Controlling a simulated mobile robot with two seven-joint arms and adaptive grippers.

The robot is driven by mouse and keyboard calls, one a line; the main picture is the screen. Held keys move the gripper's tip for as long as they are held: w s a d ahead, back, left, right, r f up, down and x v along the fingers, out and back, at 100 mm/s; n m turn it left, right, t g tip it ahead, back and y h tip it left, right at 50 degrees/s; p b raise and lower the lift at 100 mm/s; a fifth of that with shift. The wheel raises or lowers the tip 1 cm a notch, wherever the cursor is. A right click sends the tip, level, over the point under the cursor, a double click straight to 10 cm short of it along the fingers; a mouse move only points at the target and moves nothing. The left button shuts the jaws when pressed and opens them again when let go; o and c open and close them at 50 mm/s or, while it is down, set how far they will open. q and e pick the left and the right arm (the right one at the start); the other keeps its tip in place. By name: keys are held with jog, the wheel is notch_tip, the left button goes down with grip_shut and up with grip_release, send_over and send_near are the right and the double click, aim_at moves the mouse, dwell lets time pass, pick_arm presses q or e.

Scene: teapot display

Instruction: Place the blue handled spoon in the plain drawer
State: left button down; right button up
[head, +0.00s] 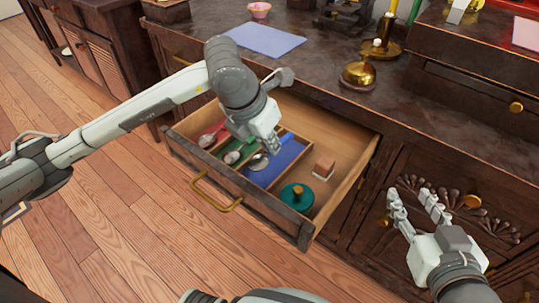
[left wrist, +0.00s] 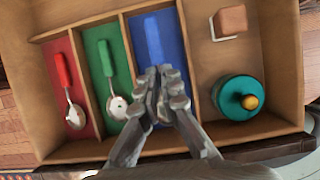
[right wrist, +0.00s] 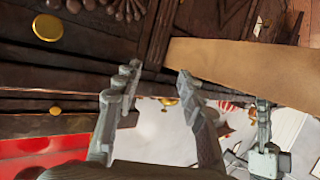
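The blue handled spoon shows in the head view as a silver bowl (head: 258,162) at the blue compartment (head: 285,160); its handle is hidden or blends with the blue. My left gripper (head: 276,150) is over that compartment. In the left wrist view its fingers (left wrist: 162,74) are nearly together and cover the spoon; it looks shut on the handle. The plain compartment (head: 338,160), bare wood, lies to the right and holds a teal lid (head: 297,196) and a small brown block (head: 324,167). My right gripper (head: 414,200) is open and empty before the cabinet door.
A red handled spoon (left wrist: 63,70) and a green handled spoon (left wrist: 105,60) lie in their own compartments, with wooden dividers between. The open drawer has a brass handle (head: 217,202). A brass bell (head: 358,75) and a blue mat (head: 265,38) are on the counter above.

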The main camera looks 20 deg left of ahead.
aim_at(267, 154)
pick_arm(q)
notch_tip(267, 154, down, 4)
jog(key=c, duration=1.5)
grip_release()
pick_arm(e)
jog(key=shift+w+a+r+t, duration=0.2)
jog(key=shift+a+r+t, duration=0.4)
jog(key=shift+r, duration=0.25)
pick_arm(q)
jog(key=shift+s+r, duration=0.15)
jog(key=shift+r, duration=0.4)
jog(key=p+v, duration=0.1)
jog(key=v, duration=0.9)
jog(key=shift+s+r, duration=0.1)
jog(key=shift+r, duration=0.05)
jog(key=shift+s+a+r, duration=0.15)
jog(key=shift+r, duration=0.15)
pick_arm(e)
jog(key=s+d+f+g+h, duration=0.1)
jog(key=s+d+f+g, duration=0.1)
jog(key=f, duration=0.4)
jog(key=d+g, duration=0.1)
jog(key=d, duration=0.1)
jog(key=shift+s+d+g+h, duration=0.25)
jog(key=shift+d+g+h, duration=0.05)
jog(key=shift+g, duration=0.1)
jog(key=shift+s, duration=0.1)
